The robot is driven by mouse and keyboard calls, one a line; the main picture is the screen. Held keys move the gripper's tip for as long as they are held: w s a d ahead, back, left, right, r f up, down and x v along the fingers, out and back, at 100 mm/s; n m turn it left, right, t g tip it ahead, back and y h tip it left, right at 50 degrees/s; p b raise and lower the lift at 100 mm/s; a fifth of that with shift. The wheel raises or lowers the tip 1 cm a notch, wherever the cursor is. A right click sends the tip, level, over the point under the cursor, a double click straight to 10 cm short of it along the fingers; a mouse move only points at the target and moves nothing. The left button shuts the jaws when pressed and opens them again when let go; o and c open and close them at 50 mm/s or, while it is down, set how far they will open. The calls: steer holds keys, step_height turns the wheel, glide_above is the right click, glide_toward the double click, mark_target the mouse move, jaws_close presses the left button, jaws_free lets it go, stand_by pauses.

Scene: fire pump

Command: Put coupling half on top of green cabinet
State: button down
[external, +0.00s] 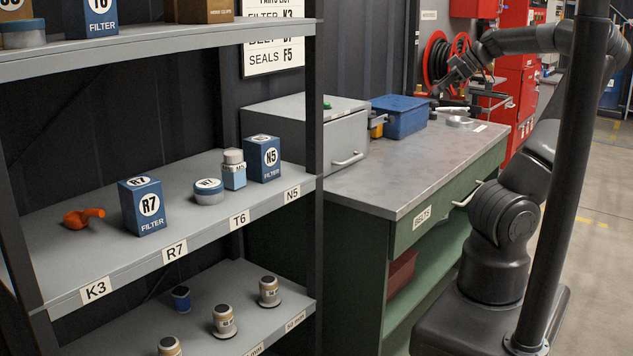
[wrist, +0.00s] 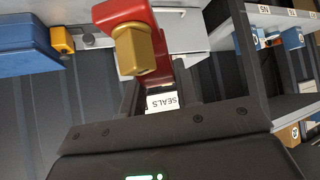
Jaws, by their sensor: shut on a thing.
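A red part with a brass hexagonal piece (wrist: 134,48), which I take to be the coupling half, is close in front of the camera in the wrist view. My gripper (external: 441,88) is shut on it. In the external view my gripper is over the far end of the green cabinet (external: 402,243), in front of the hose reel, and is too small and dark there to show the held part clearly. The cabinet has a grey metal top (external: 400,181) and a drawer marked BELTS. The fingertips are not clear in the wrist view.
A grey box (external: 335,128) and a blue bin (external: 402,117) stand on the cabinet top along the wall. Small items, including a ring (external: 458,121), lie near its far end. The near part is bare. A shelf rack (external: 130,270) stands at left.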

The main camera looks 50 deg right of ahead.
steer(key=s, duration=0.2)
steer(key=shift+s+d+f+m, duration=0.2)
steer(key=shift+s+d+m, duration=0.1)
steer(key=shift+s, duration=0.1)
steer(key=shift+s+f, duration=0.25)
steer(key=shift+f, duration=0.55)
step_height(320, 180, down, 10)
steer(key=f, duration=0.1)
steer(key=x, duration=0.4)
steer(key=w+r+x, duration=0.1)
steer(key=x, duration=0.4)
steer(key=w+r+x, duration=0.1)
steer(key=x, duration=0.3)
steer(key=shift+w+f, duration=0.2)
steer(key=shift+f, duration=2)
steer(key=shift+f, duration=0.15)
steer(key=c, duration=1.1)
jaws_free()
